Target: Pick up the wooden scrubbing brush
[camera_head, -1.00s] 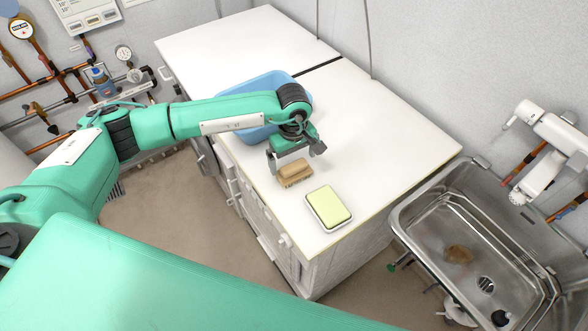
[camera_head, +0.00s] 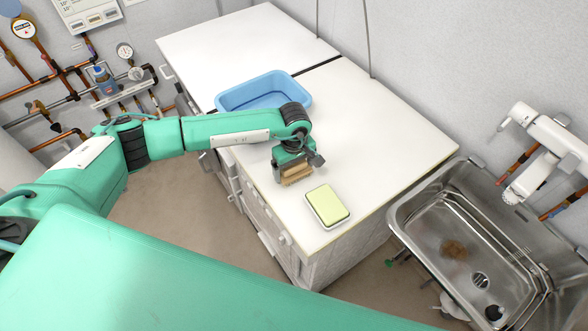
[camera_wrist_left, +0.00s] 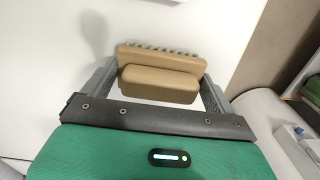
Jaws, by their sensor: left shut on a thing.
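The wooden scrubbing brush (camera_head: 298,174) is tan with a raised grip block. It is near the front left edge of the white counter (camera_head: 385,125). My left gripper (camera_head: 291,176) is over it, its fingers on either side, shut on it. In the left wrist view the brush (camera_wrist_left: 160,74) lies between the two fingers of my left gripper (camera_wrist_left: 156,90), with its bristles along the far side. I cannot tell whether the brush still touches the counter. My right gripper is not in view.
A light green sponge on a white dish (camera_head: 328,205) lies close to the brush, toward the counter's front corner. A blue basin (camera_head: 262,92) stands behind my left wrist. A metal sink (camera_head: 470,245) is at the right. The counter's right part is clear.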

